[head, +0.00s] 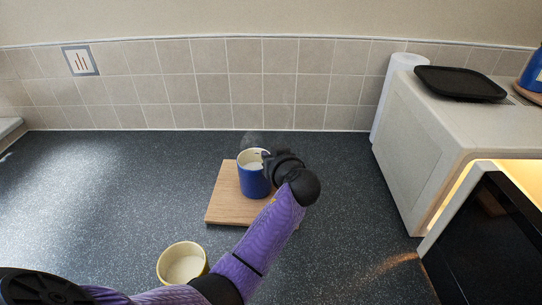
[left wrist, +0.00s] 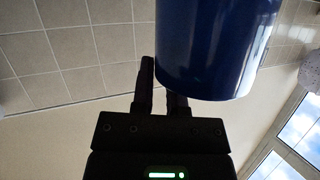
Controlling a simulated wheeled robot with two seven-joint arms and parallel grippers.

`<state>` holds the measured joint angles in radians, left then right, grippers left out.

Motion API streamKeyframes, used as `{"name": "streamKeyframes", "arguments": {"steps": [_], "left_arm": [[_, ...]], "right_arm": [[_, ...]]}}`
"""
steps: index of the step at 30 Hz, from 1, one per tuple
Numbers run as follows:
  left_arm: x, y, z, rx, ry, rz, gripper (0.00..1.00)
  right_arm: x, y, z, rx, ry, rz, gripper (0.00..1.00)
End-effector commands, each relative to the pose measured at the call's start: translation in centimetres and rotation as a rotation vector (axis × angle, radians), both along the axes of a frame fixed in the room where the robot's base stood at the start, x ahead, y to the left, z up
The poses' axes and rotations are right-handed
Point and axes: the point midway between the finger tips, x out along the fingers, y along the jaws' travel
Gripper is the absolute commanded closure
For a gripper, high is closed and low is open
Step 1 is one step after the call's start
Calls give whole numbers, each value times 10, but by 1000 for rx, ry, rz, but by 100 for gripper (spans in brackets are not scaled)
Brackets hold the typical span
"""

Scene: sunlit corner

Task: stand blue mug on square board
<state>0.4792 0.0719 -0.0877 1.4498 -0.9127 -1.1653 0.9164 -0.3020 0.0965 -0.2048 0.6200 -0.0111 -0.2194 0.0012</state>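The blue mug (head: 252,184) is upright over the wooden square board (head: 229,205), within its outline in the head view. I cannot tell whether its base touches the board. Its pale inside shows. My left gripper (head: 268,165) is at the mug's upper right edge. In the left wrist view, the mug (left wrist: 212,45) fills the upper right. My left fingers (left wrist: 161,95) are close together, with the mug's wall edge between them; the mug partly hides one finger. The gripper looks shut on the mug. My right gripper is not in view.
A yellow cup (head: 182,264) stands in front of the board, close to my left arm. A white appliance (head: 422,125) with a black tray (head: 460,83) on top is at the right. A paper roll (head: 392,88) stands behind it. The left counter (head: 95,190) is clear.

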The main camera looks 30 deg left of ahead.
Motion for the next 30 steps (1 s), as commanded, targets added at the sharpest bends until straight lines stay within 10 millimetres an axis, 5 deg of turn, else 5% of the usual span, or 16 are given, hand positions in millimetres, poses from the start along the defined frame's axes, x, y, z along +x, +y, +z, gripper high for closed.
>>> {"name": "streamKeyframes", "arguments": {"steps": [5,16,30], "left_arm": [[0,0,0,-1,1,0,49],[-4,-6,6,-2,0,-3,49],[-63,-80,39,-2,1,-2,49]], "right_arm": [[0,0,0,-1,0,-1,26],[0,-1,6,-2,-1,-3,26],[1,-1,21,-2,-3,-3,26]]}}
